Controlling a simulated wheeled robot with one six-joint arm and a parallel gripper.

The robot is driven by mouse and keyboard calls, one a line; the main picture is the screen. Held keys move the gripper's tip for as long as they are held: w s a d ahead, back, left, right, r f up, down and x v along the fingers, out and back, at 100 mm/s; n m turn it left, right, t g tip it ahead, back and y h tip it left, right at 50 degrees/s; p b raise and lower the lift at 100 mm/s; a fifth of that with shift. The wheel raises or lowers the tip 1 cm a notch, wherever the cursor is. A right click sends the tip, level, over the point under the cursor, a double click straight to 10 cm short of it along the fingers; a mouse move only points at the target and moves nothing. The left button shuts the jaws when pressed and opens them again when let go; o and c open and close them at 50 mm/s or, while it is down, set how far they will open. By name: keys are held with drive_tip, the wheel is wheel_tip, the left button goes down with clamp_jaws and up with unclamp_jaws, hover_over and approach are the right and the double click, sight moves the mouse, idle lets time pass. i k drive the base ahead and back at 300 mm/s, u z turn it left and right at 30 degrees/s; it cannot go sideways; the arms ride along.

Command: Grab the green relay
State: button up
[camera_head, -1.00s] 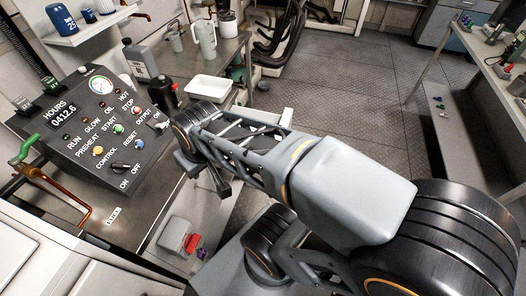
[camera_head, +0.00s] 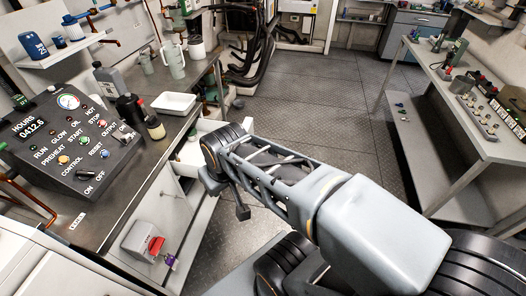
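I cannot single out the green relay for certain. On the right bench (camera_head: 487,147) stands a dark green upright piece (camera_head: 457,52), with small parts around it that are too small to tell apart. My arm reaches across the middle of the view. At its far end a dark finger-like part of my gripper (camera_head: 242,212) hangs below the wrist, over the floor beside the left counter's open drawer. The rest of my gripper is hidden behind the wrist, and I see nothing held. The right bench is well away from it.
On the left counter stand a control panel (camera_head: 75,140), bottles, a white tray (camera_head: 174,104) and jugs. An open drawer (camera_head: 205,178) juts out near my wrist. A strip with several parts (camera_head: 477,112) lies on the right bench. The floor (camera_head: 310,110) between is clear.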

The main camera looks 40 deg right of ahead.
sight(21, 101)
drive_tip(key=u, duration=0.75)
drive_tip(key=k, duration=0.5)
drive_tip(key=z, duration=1.65)
drive_tip(key=i, duration=1.1)
drive_tip(key=u, duration=2.1)
drive_tip(key=i, duration=0.35)
drive_tip(key=u, duration=0.1)
